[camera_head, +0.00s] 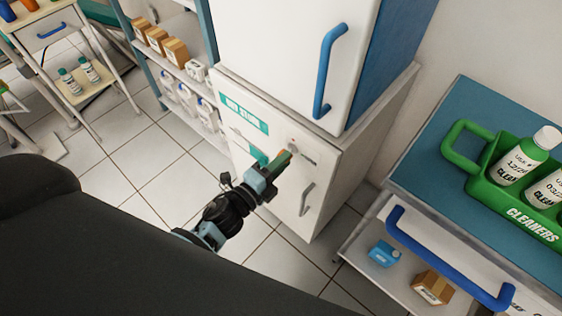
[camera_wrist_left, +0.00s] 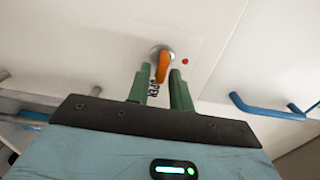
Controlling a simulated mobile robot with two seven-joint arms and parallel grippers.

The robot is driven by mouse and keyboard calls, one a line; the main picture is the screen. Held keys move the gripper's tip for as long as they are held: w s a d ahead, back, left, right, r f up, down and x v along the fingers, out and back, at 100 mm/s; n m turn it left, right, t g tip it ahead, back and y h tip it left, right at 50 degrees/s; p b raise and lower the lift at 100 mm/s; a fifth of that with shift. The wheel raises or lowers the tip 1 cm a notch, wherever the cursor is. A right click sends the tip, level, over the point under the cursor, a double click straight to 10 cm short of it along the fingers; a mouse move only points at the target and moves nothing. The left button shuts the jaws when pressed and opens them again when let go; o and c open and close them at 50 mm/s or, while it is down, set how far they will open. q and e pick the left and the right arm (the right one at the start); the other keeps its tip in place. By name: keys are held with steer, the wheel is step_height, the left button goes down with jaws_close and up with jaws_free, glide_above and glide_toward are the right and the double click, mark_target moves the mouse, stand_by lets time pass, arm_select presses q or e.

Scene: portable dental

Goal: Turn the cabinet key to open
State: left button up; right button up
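The orange key (camera_wrist_left: 163,68) sits in a round metal lock on the white cabinet front in the left wrist view. My left gripper (camera_wrist_left: 160,78) has its two green fingers apart, one on each side of the key, with a gap showing. Whether either fingertip touches the key I cannot tell. A label reading "OPEN" is partly hidden between the fingers. In the head view my left gripper (camera_head: 283,158) reaches the front of the white lower cabinet (camera_head: 330,170), whose door looks shut, and largely hides the key. My right gripper is not in view.
The cabinet has a grey handle (camera_head: 306,198) below the lock. An upper cabinet with a blue handle (camera_head: 327,70) stands above. A blue-topped cart (camera_head: 450,125) with a green cleaner caddy (camera_head: 490,190) is at right. Shelves with boxes (camera_head: 176,50) stand left; tiled floor is free below.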

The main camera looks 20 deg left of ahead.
arm_select(q)
steer(key=shift+o, duration=0.9)
steer(key=v, duration=0.8)
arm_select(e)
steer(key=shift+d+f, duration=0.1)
arm_select(q)
steer(key=shift+w, duration=0.1)
